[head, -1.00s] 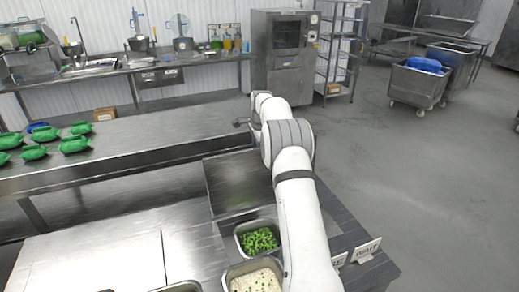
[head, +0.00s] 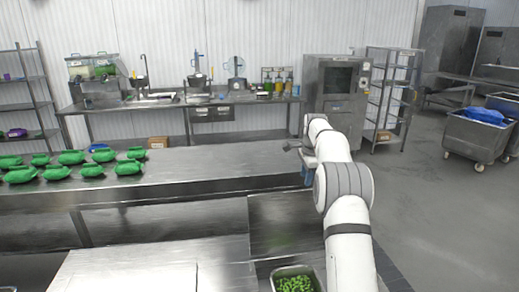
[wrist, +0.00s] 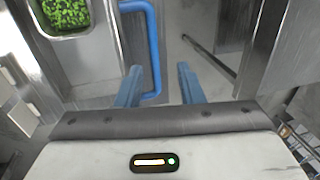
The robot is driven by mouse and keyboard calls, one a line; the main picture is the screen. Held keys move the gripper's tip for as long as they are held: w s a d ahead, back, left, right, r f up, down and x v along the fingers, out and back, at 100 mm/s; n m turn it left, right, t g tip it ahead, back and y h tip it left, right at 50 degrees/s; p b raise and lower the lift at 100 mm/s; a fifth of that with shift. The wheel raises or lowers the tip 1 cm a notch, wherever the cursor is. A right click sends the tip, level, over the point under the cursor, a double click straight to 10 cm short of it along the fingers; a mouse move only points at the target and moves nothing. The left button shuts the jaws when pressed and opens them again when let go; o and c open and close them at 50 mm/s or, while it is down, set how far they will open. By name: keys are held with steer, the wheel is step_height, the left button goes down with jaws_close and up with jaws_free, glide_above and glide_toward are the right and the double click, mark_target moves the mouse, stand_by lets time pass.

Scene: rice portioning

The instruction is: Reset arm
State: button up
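My white arm reaches up from the lower right in the head view, and my gripper (wrist: 158,80) shows in the wrist view as two blue fingers set apart, with nothing clearly clamped between them. A bent blue bar (wrist: 154,40) lies beyond the fingertips; whether it touches the left finger I cannot tell. A metal pan of green vegetables (head: 293,282) sits at the bottom of the head view, and a pan of green pieces (wrist: 64,16) is at the wrist view's upper left.
A back bench with sinks (head: 157,97), a steel oven cabinet (head: 335,90) and a wire rack (head: 388,95) stand behind. A wheeled bin (head: 476,138) stands at right on open floor.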

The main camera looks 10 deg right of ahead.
steer(key=s+a+r+n+b, duration=0.1)
steer(key=s+a+r+n, duration=0.2)
steer(key=s, duration=0.4)
steer(key=s+a+r+n+b, duration=0.1)
steer(key=s+a+r+n, duration=0.2)
steer(key=s, duration=0.4)
steer(key=s+a+r+n+b, duration=0.1)
steer(key=s+a+r+n, duration=0.2)
steer(key=s, duration=0.5)
steer(key=s+a+f+n+b, duration=0.1)
steer(key=s+f+n, duration=0.2)
steer(key=s, duration=0.6)
steer(key=s+a+f+n+b, duration=0.1)
steer(key=s+a+f+n, duration=0.1)
steer(key=s+f, duration=0.3)
steer(key=s+a+f+n+t+b, duration=0.1)
steer(key=s+a+f+n, duration=0.1)
steer(key=s, duration=1)
steer(key=shift+s+a+f+n, duration=0.2)
steer(key=shift+s+f+n, duration=0.15)
steer(key=shift+f+n, duration=0.5)
